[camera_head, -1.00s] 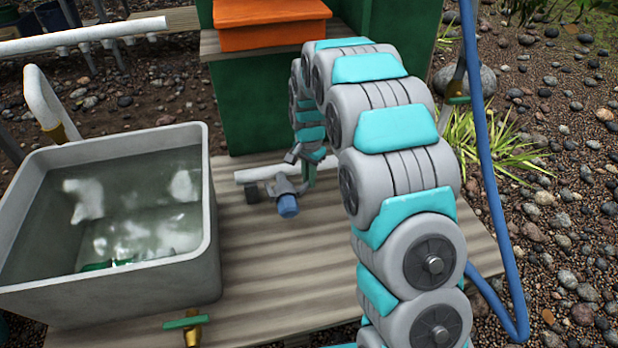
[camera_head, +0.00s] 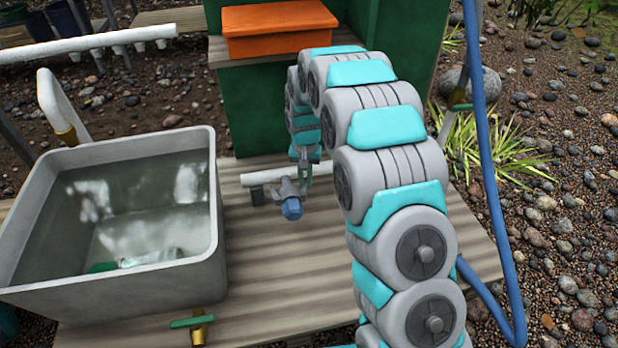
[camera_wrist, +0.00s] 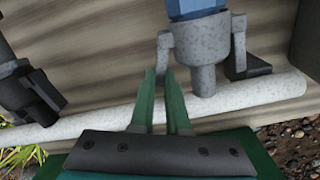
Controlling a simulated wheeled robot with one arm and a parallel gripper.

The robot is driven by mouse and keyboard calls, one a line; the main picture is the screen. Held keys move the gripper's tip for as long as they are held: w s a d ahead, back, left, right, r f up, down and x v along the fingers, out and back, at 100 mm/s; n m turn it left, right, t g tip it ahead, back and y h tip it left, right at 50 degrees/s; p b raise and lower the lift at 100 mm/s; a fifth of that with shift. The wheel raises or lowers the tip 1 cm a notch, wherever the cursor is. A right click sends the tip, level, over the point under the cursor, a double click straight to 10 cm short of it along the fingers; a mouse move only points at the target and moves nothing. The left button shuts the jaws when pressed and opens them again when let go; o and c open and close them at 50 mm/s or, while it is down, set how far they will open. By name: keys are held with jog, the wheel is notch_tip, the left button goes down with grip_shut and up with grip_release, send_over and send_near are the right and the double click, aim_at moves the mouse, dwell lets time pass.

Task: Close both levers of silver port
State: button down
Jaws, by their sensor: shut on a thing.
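The silver port (camera_wrist: 207,55) is a grey, speckled coupling on a white pipe (camera_wrist: 215,112), with a blue cap (camera_wrist: 196,8) at its outer end. It also shows in the head view (camera_head: 288,189). In the wrist view its left lever (camera_wrist: 164,45) and right lever (camera_wrist: 239,42) both run beside the body toward the pipe. My gripper (camera_wrist: 160,75) has green fingers, nearly together, at the free end of the left lever and shut on it. The right lever is untouched. In the head view my gripper (camera_head: 305,172) is small and partly hidden by my arm.
A dark port (camera_wrist: 30,85) with levers sits farther along the pipe. A grey water tub (camera_head: 212,230) stands left on the wooden deck (camera_head: 270,300). A green cabinet (camera_head: 255,110) with an orange box (camera_head: 277,40) stands behind. A blue hose (camera_head: 490,170) hangs right.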

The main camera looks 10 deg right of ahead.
jog(key=shift+w+a+n+p, duration=0.1)
jog(key=shift+a+n+p, duration=0.3)
jog(key=shift+n, duration=1)
jog(key=shift+a, duration=0.15)
jog(key=c, duration=0.9)
grip_release()
